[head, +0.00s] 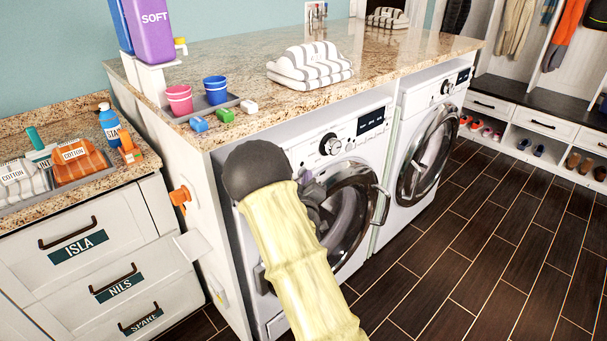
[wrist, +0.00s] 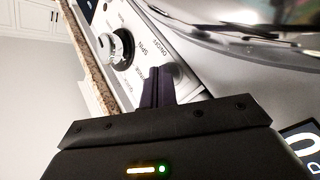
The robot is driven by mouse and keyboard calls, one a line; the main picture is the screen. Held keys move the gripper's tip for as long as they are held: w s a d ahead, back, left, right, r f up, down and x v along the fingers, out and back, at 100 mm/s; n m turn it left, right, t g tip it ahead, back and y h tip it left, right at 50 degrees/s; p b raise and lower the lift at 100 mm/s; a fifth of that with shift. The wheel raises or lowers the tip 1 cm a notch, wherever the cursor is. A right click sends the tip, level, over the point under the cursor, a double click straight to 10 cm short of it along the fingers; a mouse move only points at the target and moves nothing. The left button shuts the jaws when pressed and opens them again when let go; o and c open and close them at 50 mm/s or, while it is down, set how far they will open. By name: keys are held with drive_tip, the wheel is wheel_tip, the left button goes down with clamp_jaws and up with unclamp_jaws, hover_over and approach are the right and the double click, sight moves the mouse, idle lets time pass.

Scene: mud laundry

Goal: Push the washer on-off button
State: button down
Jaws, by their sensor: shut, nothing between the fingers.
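The nearer front-loading machine (head: 302,143) stands under the granite counter, with a control panel above its round door. My gripper (head: 312,190) is in front of that machine, partly hidden behind my arm in the head view. In the wrist view my gripper (wrist: 158,72) has its dark fingers together and empty, with the tips over the control panel (wrist: 140,22). Printed labels, among them ON/OFF and SPIN, lie just beyond the fingertips. A round dial (wrist: 115,47) is left of the tips. The on-off button is not clearly visible; I cannot tell whether the tips touch the panel.
A second front loader (head: 426,150) stands to the right. The granite counter (head: 230,62) overhangs the machines and holds folded striped towels (head: 310,66) and cups. A drawer cabinet (head: 90,250) is at left. The dark tiled floor (head: 470,240) at right is clear.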

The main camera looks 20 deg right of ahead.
idle(0.6)
drive_tip(key=shift+s+d, duration=0.15)
drive_tip(key=shift+s, duration=0.3)
drive_tip(key=s, duration=0.2)
drive_tip(key=s+d+b, duration=0.2)
drive_tip(key=s, duration=0.1)
drive_tip(key=shift+s, duration=0.3)
idle(1.3)
